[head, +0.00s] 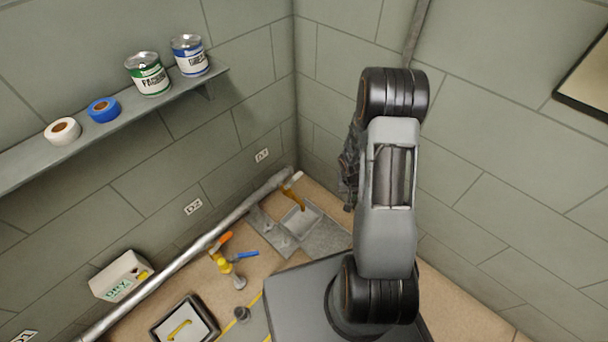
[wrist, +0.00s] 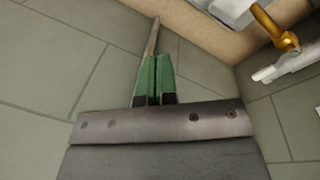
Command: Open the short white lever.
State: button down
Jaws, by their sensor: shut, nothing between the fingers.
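The short white lever (head: 294,179) sits on a brass valve (head: 290,194) near the room's corner, by the far end of the pipe. In the wrist view the white lever (wrist: 283,67) shows at the upper right, beside its brass fitting (wrist: 275,27). My gripper's green fingers (wrist: 157,76) are shut and empty, to the left of the lever and apart from it. In the head view my gripper (head: 348,172) is mostly hidden behind my arm, right of the lever near the right wall.
A grey pipe (head: 180,262) runs along the left wall. An orange lever (head: 223,240) and a blue lever (head: 245,255) stand nearer. A shelf (head: 112,127) holds cans and tape rolls. A white box (head: 121,277) and a black-rimmed tray (head: 166,324) lie lower left.

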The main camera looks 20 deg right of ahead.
jog(key=w+a+f+m+t+y+p, duration=0.1)
jog(key=w+f+m+t+y+p, duration=0.2)
jog(key=f, duration=0.8)
jog(key=w+a+r+m+t+y+b, duration=0.1)
jog(key=w+a+r+m+t+y, duration=0.2)
jog(key=w, duration=0.5)
jog(key=shift+a+r+m+t, duration=0.25)
jog(key=shift+a+m+t, duration=0.4)
jog(key=shift+m+t, duration=0.4)
jog(key=shift+w, duration=0.1)
jog(key=shift+f, duration=0.1)
jog(key=b, duration=0.7)
send_near(293, 180)
jog(key=w+f, duration=0.4)
jog(key=f, duration=0.1)
jog(key=shift+w+d, duration=0.2)
jog(key=shift+d, duration=0.25)
